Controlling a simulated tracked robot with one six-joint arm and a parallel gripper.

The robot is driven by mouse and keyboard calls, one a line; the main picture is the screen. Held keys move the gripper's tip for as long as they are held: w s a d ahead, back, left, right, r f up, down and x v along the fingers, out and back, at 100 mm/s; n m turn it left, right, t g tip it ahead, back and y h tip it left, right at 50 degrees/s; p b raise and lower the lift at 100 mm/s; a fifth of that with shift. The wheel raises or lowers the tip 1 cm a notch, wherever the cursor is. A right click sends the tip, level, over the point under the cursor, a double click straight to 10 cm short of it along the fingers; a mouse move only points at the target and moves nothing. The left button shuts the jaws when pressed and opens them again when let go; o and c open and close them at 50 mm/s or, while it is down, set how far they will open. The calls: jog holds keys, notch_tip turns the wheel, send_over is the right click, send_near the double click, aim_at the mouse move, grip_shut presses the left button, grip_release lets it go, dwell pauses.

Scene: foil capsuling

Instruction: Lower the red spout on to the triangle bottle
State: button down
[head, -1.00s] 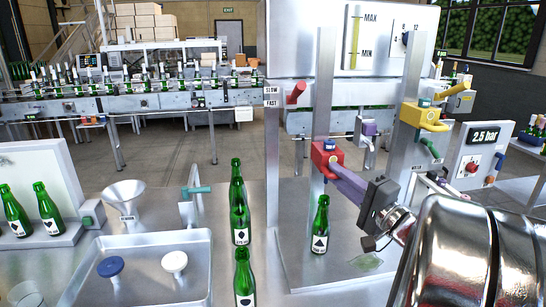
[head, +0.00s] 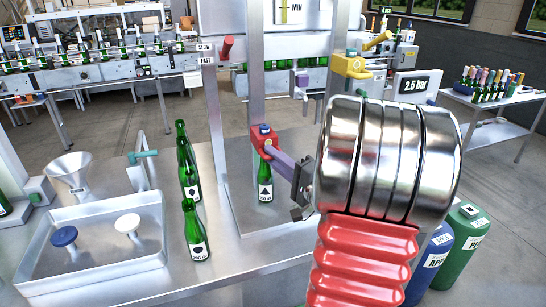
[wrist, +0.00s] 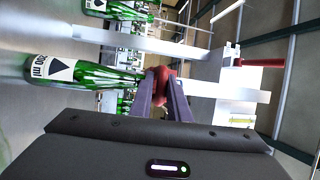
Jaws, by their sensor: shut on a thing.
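The red spout (head: 264,136) stands on an upright metal post of the filling stand. My gripper (head: 272,150) is shut on it with its two purple fingers. It also shows between the fingers in the wrist view (wrist: 158,76). A green bottle (head: 265,178) stands upright on the stand's base directly below the spout. In the wrist view the bottle (wrist: 62,70) lies sideways in the picture, its white label bearing a black triangle. Its neck runs toward the spout. The bottle's mouth is hidden, so I cannot tell whether the spout touches it.
A metal tray (head: 95,268) holds a blue and a white stopper-like piece. A funnel (head: 72,170) stands behind it. A yellow spout (head: 352,66) sits on another post to the right.

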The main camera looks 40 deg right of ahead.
jog(key=shift+a+f, duration=0.2)
jog(key=shift+f, duration=0.05)
jog(key=c, duration=2)
grip_release()
jog(key=shift+o, duration=1.2)
jog(key=shift+d, duration=0.1)
jog(key=shift+r, duration=0.1)
jog(key=s+f, duration=0.2)
jog(key=s, duration=1.1)
jog(key=shift+s+a, duration=0.25)
jog(key=shift+s, duration=0.05)
jog(key=shift+f, duration=0.1)
